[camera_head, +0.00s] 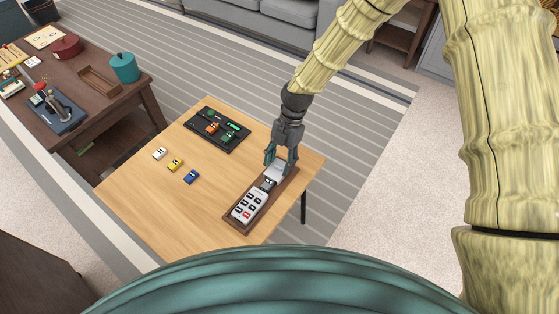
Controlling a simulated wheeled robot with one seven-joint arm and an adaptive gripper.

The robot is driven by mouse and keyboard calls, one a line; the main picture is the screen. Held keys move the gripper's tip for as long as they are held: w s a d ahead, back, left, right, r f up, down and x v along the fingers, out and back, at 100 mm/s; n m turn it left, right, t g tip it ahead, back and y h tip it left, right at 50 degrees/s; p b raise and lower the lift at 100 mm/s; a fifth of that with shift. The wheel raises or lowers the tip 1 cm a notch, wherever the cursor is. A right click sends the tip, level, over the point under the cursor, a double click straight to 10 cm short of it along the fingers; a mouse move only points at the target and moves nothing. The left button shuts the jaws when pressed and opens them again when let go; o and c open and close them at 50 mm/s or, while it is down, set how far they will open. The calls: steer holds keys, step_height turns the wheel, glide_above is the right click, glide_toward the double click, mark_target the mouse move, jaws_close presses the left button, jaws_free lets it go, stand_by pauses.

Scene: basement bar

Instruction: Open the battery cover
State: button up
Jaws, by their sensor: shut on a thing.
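A remote-like device (249,206) with white buttons and one red button lies in a brown wooden tray (230,219) near the right side of the light wood table. A pale grey panel, which looks like the battery cover (276,171), is at the device's far end. Next to it is a small dark area (268,184) whose detail is too small to make out. My gripper (281,163) points down over that end, with its fingers shut on the cover. The fingers hide part of the cover, and I cannot tell whether it is lifted clear.
White (159,153), yellow (175,165) and blue (191,177) toy cars stand on the table's left. A black tray (202,114) with small coloured toys lies at the back. The table (180,215) is clear front left. A dark desk (107,89) stands beyond it.

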steer(key=shift+w+d, duration=0.2)
steer(key=shift+w, duration=0.15)
steer(key=o, duration=1.5)
steer(key=shift+c, duration=0.2)
steer(key=v, duration=1.2)
steer(key=shift+s, duration=0.15)
